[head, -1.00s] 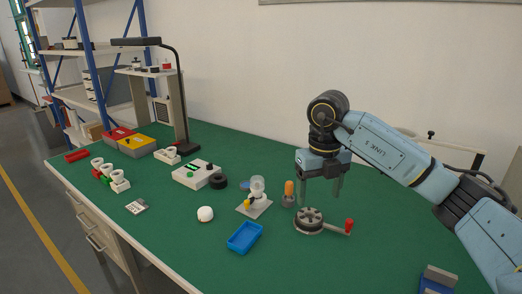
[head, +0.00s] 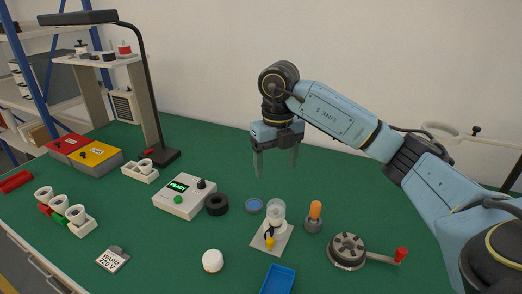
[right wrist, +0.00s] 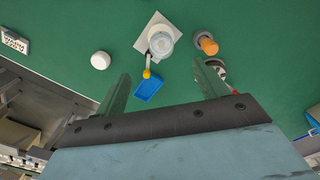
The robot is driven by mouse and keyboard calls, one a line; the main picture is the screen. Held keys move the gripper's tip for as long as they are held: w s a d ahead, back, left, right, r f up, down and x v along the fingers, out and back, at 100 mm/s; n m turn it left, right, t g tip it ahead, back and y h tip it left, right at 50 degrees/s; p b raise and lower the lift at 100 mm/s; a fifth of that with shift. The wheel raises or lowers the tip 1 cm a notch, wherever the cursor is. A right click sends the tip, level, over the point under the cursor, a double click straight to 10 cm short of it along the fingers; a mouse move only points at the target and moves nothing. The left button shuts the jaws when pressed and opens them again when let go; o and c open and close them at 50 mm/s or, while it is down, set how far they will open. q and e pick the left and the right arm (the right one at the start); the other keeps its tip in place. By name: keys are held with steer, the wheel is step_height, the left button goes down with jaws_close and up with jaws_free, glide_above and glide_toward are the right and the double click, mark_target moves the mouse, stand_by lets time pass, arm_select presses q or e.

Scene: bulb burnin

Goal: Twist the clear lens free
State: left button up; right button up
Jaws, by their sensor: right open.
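The clear lens (head: 276,209) is a see-through cup-like dome on top of a fixture with a pale square base plate (head: 264,244) and a yellow knob (head: 269,242). In the right wrist view the lens (right wrist: 161,40) shows from above, over the white plate. My right gripper (head: 276,171) is open and empty, pointing down, held in the air above and behind the lens; its fingers also show in the right wrist view (right wrist: 162,82). The gap between the fingers holds nothing. My left gripper is in neither view.
An orange-handled tool (head: 315,212) stands just right of the fixture, and a round crank device (head: 347,250) is farther right. A blue tray (head: 278,281), white dome (head: 213,261), black ring (head: 217,204), blue disc (head: 254,206) and control box (head: 184,197) surround it. The back right is clear.

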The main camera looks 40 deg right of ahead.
mark_target(276, 203)
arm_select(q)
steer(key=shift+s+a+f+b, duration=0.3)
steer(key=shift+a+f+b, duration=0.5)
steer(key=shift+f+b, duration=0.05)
arm_select(e)
steer(key=f, duration=1.3)
steer(key=shift+s, duration=0.35)
steer(key=c, duration=1)
arm_select(q)
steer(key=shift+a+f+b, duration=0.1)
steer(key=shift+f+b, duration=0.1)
steer(key=shift+b, duration=0.1)
arm_select(e)
steer(key=shift+d+n, duration=0.1)
steer(key=shift+n, duration=1.8)
steer(key=shift+n, duration=1.4)
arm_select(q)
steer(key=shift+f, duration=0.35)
